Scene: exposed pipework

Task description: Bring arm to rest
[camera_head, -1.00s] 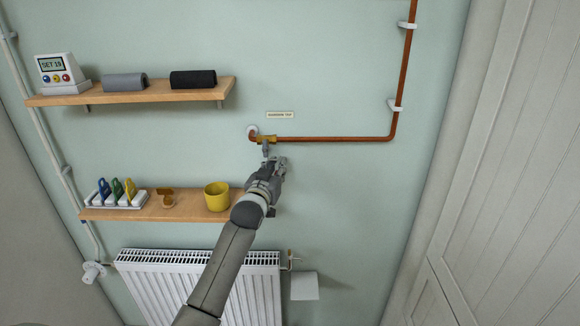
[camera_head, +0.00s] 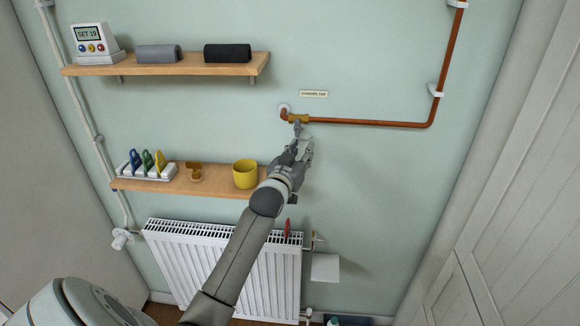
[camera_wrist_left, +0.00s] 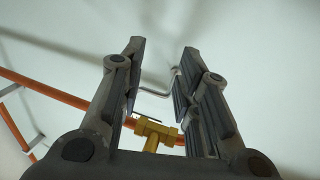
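My left gripper (camera_head: 303,150) is raised in front of the wall, just below the brass tap (camera_head: 298,119) at the left end of the copper pipe. In the left wrist view the gripper (camera_wrist_left: 162,55) is open, its two fingers apart. A thin bent grey rod (camera_wrist_left: 155,92) shows between the fingers and seems to reach the right one; I cannot tell if it touches. The yellow brass tap body (camera_wrist_left: 155,132) shows beyond and between the finger bases. Nothing is gripped. My right gripper is not in view.
The copper pipe (camera_head: 375,123) runs right, then up. The upper shelf (camera_head: 165,67) holds a control box and two rolls. The radiator (camera_head: 190,265) stands below. The wall at right is clear.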

